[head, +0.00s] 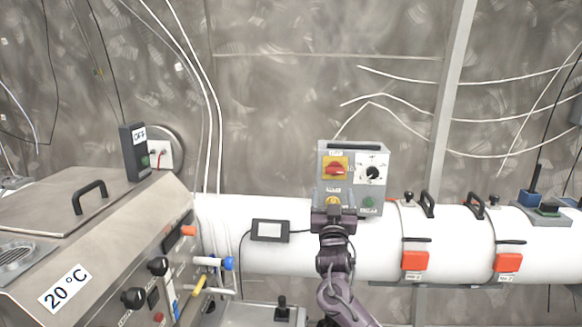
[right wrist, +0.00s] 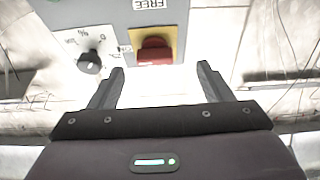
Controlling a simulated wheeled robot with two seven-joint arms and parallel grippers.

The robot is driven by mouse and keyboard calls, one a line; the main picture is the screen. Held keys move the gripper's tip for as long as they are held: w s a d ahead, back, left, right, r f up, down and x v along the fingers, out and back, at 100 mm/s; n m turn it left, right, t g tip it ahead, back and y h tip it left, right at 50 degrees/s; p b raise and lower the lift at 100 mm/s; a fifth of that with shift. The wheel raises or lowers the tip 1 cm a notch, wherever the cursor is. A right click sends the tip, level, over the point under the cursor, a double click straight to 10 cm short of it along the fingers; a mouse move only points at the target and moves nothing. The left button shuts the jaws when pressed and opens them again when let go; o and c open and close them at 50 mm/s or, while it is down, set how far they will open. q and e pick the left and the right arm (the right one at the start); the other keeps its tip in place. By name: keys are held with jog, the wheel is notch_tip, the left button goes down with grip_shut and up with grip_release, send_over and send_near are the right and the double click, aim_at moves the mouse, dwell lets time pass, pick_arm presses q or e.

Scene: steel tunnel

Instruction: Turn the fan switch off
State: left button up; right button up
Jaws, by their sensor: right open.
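A grey control box (head: 354,192) stands on the white pipe in the head view. It carries a red rotary switch (head: 335,169) on a yellow plate and a white dial with a black knob (head: 373,172). In the right wrist view the red switch (right wrist: 155,50) is beyond the fingers, with the dial knob (right wrist: 88,63) to its left. A label beside the switch appears upside down there. My right gripper (head: 333,207) is just in front of the box's lower part, below the red switch. Its fingers (right wrist: 160,72) are apart with nothing between them. My left gripper is out of view.
A steel machine (head: 130,225) with knobs and levers fills the left. The white pipe (head: 270,205) runs behind my right arm, with a small black-framed display (head: 269,230) on it. Orange-tagged clamps (head: 415,261) sit to the right. White cables hang on the wall above.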

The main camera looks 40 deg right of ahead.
aim_at(336, 173)
jog(key=d+r, duration=0.1)
jog(key=w+d+r+p, duration=0.2)
jog(key=r, duration=0.1)
jog(key=shift+d, duration=0.25)
jog(key=shift+w+d+p, duration=0.2)
jog(key=shift+w+p, duration=0.1)
jog(key=shift+w, duration=0.25)
jog(key=shift+w+d+p, duration=0.2)
jog(key=shift+w+p, duration=0.05)
jog(key=shift+w, duration=0.25)
jog(key=shift+w+d+r, duration=0.15)
jog(key=shift+w+d, duration=0.1)
jog(key=c, duration=0.5)
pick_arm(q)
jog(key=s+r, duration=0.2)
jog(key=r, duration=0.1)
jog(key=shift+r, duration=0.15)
pick_arm(e)
jog(key=c, duration=0.5)
